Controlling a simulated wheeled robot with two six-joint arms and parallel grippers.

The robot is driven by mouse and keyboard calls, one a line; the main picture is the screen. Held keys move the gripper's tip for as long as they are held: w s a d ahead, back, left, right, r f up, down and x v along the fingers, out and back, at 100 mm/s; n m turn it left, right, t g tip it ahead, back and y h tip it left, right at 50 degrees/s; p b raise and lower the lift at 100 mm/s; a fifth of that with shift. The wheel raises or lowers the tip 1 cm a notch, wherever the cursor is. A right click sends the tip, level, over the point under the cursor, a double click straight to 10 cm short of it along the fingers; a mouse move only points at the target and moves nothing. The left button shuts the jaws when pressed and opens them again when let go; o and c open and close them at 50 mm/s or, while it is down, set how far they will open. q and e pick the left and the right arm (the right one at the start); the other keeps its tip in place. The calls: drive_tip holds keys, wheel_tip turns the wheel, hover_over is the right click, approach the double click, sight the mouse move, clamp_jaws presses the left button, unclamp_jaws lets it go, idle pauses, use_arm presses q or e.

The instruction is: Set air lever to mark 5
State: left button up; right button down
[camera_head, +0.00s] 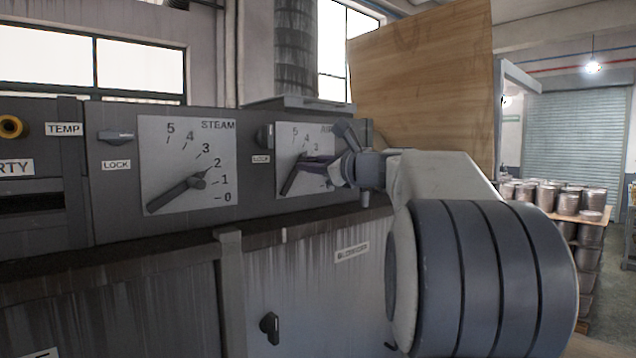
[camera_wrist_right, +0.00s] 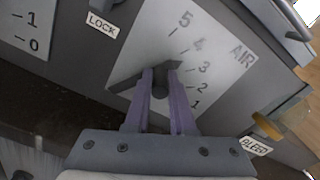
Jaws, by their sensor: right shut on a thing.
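The AIR dial (camera_head: 298,138) is a pale plate with marks on the dark panel; it also shows in the wrist view (camera_wrist_right: 150,48). Its dark air lever (camera_head: 290,182) slants from lower left to upper right across the plate. In the wrist view the lever's long end (camera_wrist_right: 122,84) points lower left and its short end lies near marks 3 and 4; the exact reading is unclear. My right gripper (camera_head: 322,166) is shut on the lever near its pivot, with purple fingers on either side (camera_wrist_right: 161,80). My left gripper is out of view.
The STEAM dial (camera_head: 170,150) and its lever (camera_head: 172,194) stand left of the AIR dial. LOCK handles (camera_head: 117,136) (camera_head: 265,137) sit beside the dials. A dark knob (camera_head: 270,327) is below.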

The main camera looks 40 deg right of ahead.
drive_tip(key=shift+s+a+r+n+b, duration=0.1)
drive_tip(key=shift+a+r+n+b, duration=0.15)
drive_tip(key=shift+a+n+b, duration=0.45)
drive_tip(key=shift+a+r+n+b, duration=0.25)
drive_tip(key=shift+a+n+b, duration=0.2)
drive_tip(key=shift+n, duration=0.45)
drive_tip(key=c, duration=0.8)
unclamp_jaws()
drive_tip(key=shift+o, duration=0.2)
drive_tip(key=s+b, duration=0.4)
drive_tip(key=s, duration=0.6)
drive_tip(key=shift+s+d, duration=0.2)
drive_tip(key=shift+d, duration=0.2)
